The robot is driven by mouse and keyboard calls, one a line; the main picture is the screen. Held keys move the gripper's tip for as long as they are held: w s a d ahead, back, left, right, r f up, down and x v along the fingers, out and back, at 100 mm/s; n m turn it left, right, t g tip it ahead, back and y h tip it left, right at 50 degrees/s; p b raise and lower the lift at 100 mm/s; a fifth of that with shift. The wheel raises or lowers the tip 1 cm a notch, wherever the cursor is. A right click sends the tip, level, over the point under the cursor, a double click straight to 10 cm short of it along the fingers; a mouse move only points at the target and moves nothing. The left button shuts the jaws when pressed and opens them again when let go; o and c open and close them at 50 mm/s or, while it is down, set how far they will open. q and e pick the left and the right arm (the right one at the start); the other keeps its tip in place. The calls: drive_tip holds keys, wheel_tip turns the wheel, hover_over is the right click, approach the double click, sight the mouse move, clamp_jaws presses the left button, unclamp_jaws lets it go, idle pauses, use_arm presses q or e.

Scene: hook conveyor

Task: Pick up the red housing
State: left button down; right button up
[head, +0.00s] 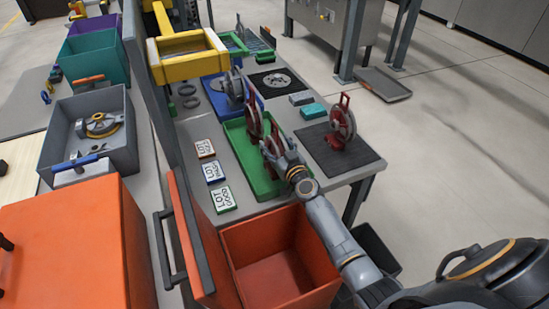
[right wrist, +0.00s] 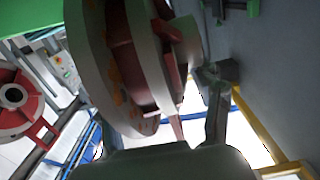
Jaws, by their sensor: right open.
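Several red-and-grey housings show in the head view. One red housing (head: 342,124) stands upright on a black mat at the right. Another (head: 253,118) stands in the green tray (head: 236,140), with more red parts just in front of it, by my right gripper (head: 282,155). That gripper is open over the tray's right side, and its fingertips are partly hidden. In the right wrist view a grey-and-red housing (right wrist: 113,60) fills the upper middle, very close to a dark finger (right wrist: 217,95); contact cannot be told. Another red housing (right wrist: 14,97) shows at left. My left gripper is not in view.
An orange open bin (head: 275,270) stands below the tray. Lot cards (head: 213,172) lie left of the tray. A blue tray (head: 226,92) and a yellow frame (head: 187,58) are behind. A teal block (head: 313,111) lies near the black mat (head: 340,158).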

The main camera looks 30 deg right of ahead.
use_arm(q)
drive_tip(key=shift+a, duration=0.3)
use_arm(e)
drive_tip(key=shift+r, duration=0.1)
drive_tip(key=shift+c, duration=0.7)
clamp_jaws()
drive_tip(key=shift+w+r, duration=0.1)
drive_tip(key=shift+r, duration=0.1)
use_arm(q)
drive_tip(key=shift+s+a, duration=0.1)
use_arm(e)
drive_tip(key=shift+d, duration=0.1)
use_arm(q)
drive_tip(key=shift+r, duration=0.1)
